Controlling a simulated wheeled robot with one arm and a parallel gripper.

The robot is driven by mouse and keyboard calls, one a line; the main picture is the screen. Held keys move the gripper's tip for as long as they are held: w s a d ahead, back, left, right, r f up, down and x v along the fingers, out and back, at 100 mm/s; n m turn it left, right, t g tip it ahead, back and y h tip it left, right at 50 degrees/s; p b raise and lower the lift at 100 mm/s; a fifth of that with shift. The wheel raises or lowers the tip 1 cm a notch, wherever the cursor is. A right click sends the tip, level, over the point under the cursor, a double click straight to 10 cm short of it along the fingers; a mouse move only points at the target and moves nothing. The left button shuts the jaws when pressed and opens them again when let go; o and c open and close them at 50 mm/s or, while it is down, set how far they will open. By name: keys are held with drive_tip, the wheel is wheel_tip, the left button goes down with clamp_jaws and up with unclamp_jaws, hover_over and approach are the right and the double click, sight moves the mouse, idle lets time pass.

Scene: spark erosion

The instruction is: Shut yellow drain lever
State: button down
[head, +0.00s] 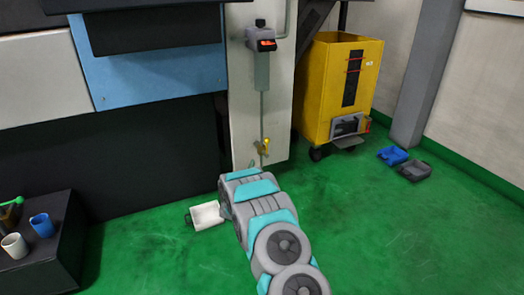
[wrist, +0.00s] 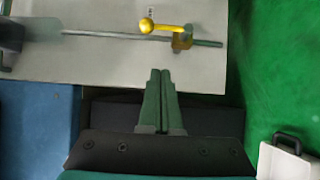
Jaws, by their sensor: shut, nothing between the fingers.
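The yellow drain lever (head: 264,146) sits low on a thin vertical pipe on the pale machine panel in the head view. In the wrist view the lever (wrist: 165,27) has a round yellow ball at one end and joins a brass valve body (wrist: 182,41) at the other. Its handle lies roughly along the pipe (wrist: 110,35). My gripper (wrist: 160,72) is shut and empty, its fingertips pointing toward the panel, apart from the lever in the picture. In the head view my arm hides the fingers.
A yellow wheeled bin (head: 340,88) stands right of the panel. A dark stand (head: 62,245) with cups is at left.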

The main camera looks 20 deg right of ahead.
drive_tip(key=shift+d, duration=0.1)
idle(0.3)
drive_tip(key=s+d+x, duration=0.1)
drive_tip(key=d+x, duration=0.1)
drive_tip(key=x, duration=1)
drive_tip(key=shift+d, duration=0.3)
